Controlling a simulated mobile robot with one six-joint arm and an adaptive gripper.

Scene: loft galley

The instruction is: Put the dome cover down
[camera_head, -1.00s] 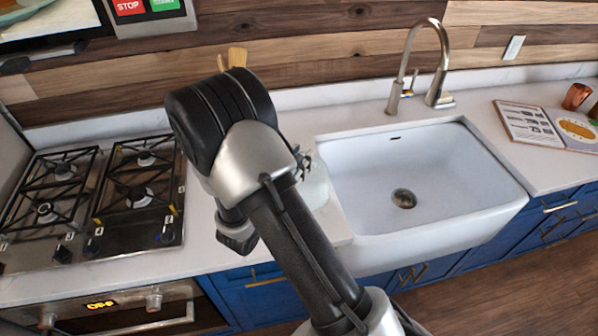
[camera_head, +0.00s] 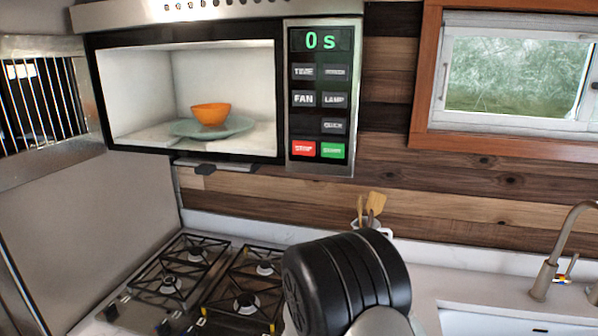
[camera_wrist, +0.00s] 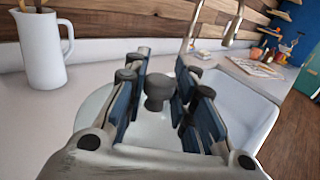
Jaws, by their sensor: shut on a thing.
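The dome cover (camera_wrist: 152,126) shows in the wrist view as a pale rounded lid with a dark grey knob (camera_wrist: 158,88) on top. My gripper (camera_wrist: 160,92) is shut on the knob, with one finger on each side of it. My gripper's fingers and palm hide part of the dome. The dome is over or on the white counter, left of the sink; I cannot tell whether it touches the counter. In the head view, my arm fills the bottom middle, and neither the gripper nor the dome cover shows.
An open microwave (camera_head: 320,70) holds an orange bowl (camera_head: 211,114) on a pale green plate (camera_head: 190,128). A gas stove (camera_head: 205,283) stands below. In the wrist view, a white pitcher (camera_wrist: 43,50) stands left on the counter (camera_wrist: 25,120), and the sink (camera_wrist: 232,100) is right.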

